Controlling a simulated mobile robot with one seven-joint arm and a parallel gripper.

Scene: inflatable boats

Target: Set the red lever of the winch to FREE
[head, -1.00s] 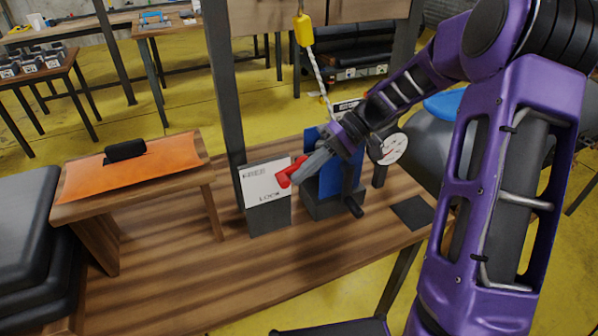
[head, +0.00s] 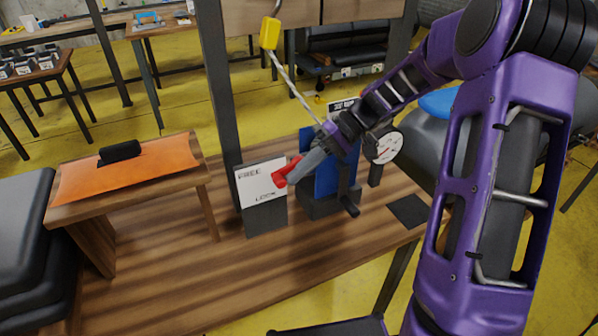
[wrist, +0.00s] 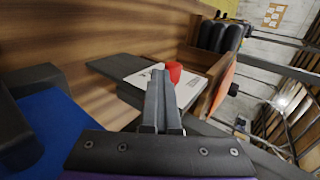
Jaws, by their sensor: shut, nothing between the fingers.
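The winch (head: 325,180), a blue and dark grey body with a black crank, stands on the wooden bench. Its white plate (head: 262,190) reads FREE at the top and LOCK at the bottom. The red lever (head: 284,174) shows at the plate's right side, about midway between the two words. My gripper (head: 303,168) is shut and empty, its fingertips right at the lever; I cannot tell whether they touch. In the wrist view the closed fingers (wrist: 160,98) partly cover the plate, and the lever's red end (wrist: 174,72) shows just beyond their tips.
A yellow block (head: 269,33) hangs above, with a rope (head: 295,85) running down behind my arm. A round white gauge (head: 384,147) is right of the winch. A dark post (head: 219,80) rises behind the plate. A small orange-topped stand (head: 125,175) is at left; bench between is clear.

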